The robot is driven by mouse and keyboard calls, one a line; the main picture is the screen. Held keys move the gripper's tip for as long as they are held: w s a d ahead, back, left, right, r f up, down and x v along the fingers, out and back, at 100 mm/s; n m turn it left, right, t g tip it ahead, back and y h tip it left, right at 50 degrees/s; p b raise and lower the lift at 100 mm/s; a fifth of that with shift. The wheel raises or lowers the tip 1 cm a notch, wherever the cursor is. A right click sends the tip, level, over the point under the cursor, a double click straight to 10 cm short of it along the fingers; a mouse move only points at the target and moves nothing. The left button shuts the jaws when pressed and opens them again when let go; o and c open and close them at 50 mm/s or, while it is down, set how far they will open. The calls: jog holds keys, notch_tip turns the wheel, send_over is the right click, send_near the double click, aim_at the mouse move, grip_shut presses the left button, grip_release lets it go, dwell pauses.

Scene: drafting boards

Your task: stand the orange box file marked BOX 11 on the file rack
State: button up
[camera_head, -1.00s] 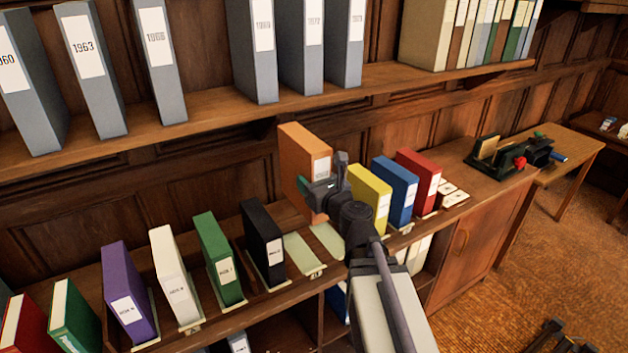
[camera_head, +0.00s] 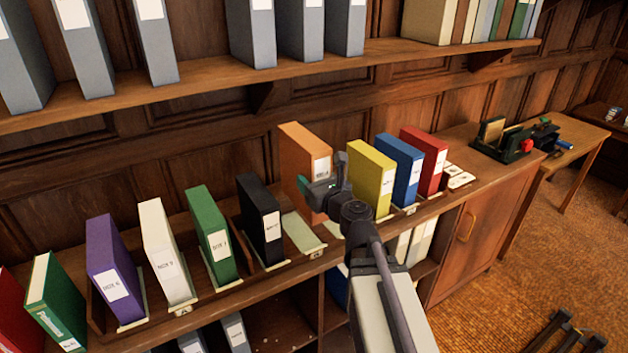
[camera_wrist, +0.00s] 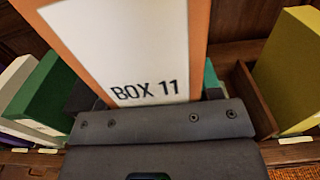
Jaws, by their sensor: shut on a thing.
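The orange box file (camera_head: 297,150) is upright in my gripper, between the black file and the yellow file on the lower shelf. Its white label reads BOX 11 in the wrist view (camera_wrist: 135,45). My gripper (camera_head: 328,190) is shut on its front, labelled side. The file rack (camera_head: 285,262) is the row of places with pale plates along the shelf. One empty pale plate (camera_head: 303,235) shows just left of the orange file.
Left of the gap stand a black file (camera_head: 259,215), a green file (camera_head: 208,225), a white file and a purple file. On the right are a yellow file (camera_head: 370,178), a blue file (camera_head: 402,165) and a red file. Grey files stand on the shelf above.

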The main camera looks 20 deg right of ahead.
jog(key=shift+f+b, duration=5)
jog(key=shift+f, duration=0.4)
jog(key=shift+r, duration=0.1)
jog(key=shift+w+a+f, duration=0.1)
jog(key=shift+w+a, duration=0.05)
jog(key=shift+w, duration=0.9)
jog(key=shift+w+a+f, duration=0.1)
jog(key=shift+w+a, duration=0.05)
jog(key=shift+w, duration=0.85)
notch_tip(320, 180, down, 3)
jog(key=b, duration=0.3)
jog(key=shift+r, duration=0.1)
jog(key=o, duration=1.5)
jog(key=shift+s+r, duration=0.1)
